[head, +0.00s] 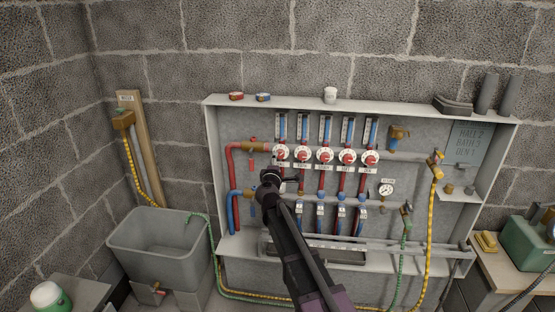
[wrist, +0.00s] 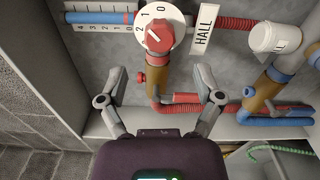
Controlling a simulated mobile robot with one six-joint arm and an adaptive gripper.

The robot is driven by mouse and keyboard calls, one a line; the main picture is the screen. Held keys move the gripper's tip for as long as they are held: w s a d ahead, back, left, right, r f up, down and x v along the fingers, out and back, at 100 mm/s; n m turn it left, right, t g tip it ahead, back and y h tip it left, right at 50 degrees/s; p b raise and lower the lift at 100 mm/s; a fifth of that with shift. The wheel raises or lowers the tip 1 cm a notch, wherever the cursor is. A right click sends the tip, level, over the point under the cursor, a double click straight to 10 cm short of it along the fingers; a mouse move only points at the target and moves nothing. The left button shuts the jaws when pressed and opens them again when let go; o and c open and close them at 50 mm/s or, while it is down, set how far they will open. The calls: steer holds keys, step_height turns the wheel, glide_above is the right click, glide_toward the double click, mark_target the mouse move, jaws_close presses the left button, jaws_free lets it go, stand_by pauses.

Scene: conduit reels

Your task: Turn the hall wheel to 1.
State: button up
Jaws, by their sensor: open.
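The hall wheel (wrist: 156,39) is a red knob on a white dial in the wrist view, with the label HALL (wrist: 204,31) beside it. Figures 0, 1 and 2 show on the dial rim. A pale line on the knob slants to the upper left; I cannot tell exactly which figure it meets.
Several similar red wheels (head: 325,156) stand close to the right in the cabinet. A numbered blue gauge (wrist: 98,18) adjoins the dial. Brass pipework (wrist: 156,78) runs near my fingers. A white cap (wrist: 275,39) is at the right. A grey sink (head: 160,245) stands left.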

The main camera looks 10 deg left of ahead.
steer(key=shift+s+a, duration=0.1)
steer(key=shift+s, duration=2.5)
steer(key=s+d+f+m+g+h, duration=0.2)
steer(key=s+d+f+m+g, duration=0.15)
steer(key=d, duration=0.45)
steer(key=s+d+f+m+g+h, duration=0.2)
steer(key=d+f+m, duration=0.1)
steer(key=d+m, duration=0.3)
steer(key=s+d+f+m+g+h, duration=0.2)
steer(key=s+d+f+m+g, duration=0.1)
steer(key=d, duration=0.6)
steer(key=s+d+f+m+g+y, duration=0.2)
steer(key=s+f+g, duration=0.1)
steer(key=s, duration=0.4)
steer(key=s+d+f+m+g+y, duration=0.1)
steer(key=s+f+m+g+y, duration=0.15)
steer(key=s, duration=0.45)
steer(key=s+d+f+m+g+y, duration=0.2)
steer(key=s+f+g, duration=0.15)
steer(key=s, duration=0.45)
step_height(320, 180, up, 26)
steer(key=p, duration=2.6)
steer(key=shift+w, duration=0.4)
